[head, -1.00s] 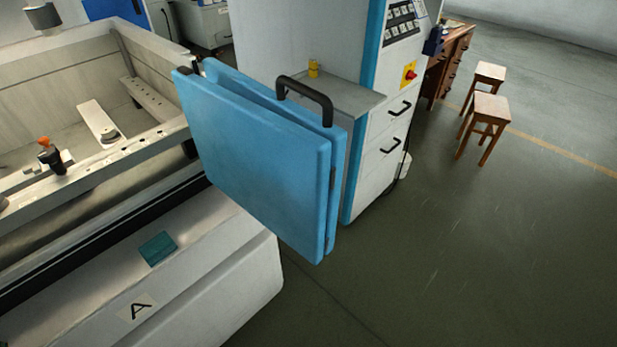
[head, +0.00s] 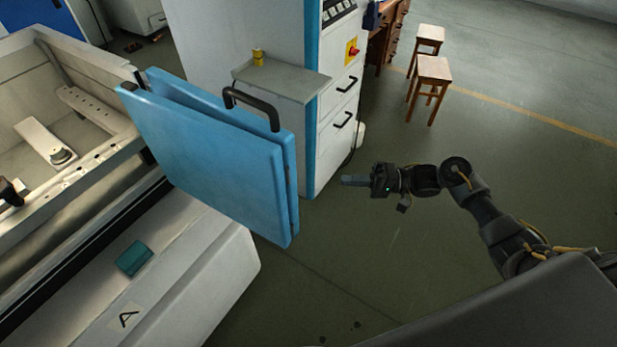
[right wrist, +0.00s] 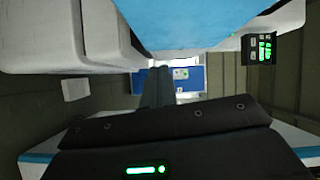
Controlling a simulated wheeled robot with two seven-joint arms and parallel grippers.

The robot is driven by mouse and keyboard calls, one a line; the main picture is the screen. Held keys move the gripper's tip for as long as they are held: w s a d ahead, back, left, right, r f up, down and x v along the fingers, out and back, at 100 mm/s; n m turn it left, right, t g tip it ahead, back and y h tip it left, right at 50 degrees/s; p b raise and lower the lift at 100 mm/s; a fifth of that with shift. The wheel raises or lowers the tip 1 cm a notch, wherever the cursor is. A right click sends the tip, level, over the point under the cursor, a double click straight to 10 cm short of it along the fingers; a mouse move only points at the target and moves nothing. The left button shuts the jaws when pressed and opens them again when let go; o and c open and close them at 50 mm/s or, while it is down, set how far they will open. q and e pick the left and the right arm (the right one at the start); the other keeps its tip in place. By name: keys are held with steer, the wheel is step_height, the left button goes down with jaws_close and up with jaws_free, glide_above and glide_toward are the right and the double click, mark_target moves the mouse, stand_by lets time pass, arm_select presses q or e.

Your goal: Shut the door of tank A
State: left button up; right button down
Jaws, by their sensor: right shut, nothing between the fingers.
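Tank A (head: 185,290) is the pale machine at the left, with an "A" label (head: 124,318) on its front. Its blue door (head: 205,160) stands open, swung out from the tank's right end, in two folded panels with a black handle (head: 252,104) on top. My right gripper (head: 348,180) is shut and empty, to the right of the door and apart from it, above the floor. In the right wrist view, a blue panel (right wrist: 205,22), seemingly the door, fills the top. My left gripper is not in view.
A white and blue cabinet (head: 335,125) with drawers and a grey shelf (head: 285,80) stands behind the door. Two wooden stools (head: 432,72) and a wooden desk (head: 387,40) are farther back. A teal block (head: 134,258) lies on the tank's front ledge. The floor at right is clear.

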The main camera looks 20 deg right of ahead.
step_height(320, 180, up, 7)
steer(key=s+g+y, duration=0.1)
steer(key=s+g, duration=0.2)
steer(key=a+p, duration=0.6)
steer(key=a, duration=0.7)
steer(key=shift+s+f, duration=0.15)
steer(key=shift+s, duration=0.2)
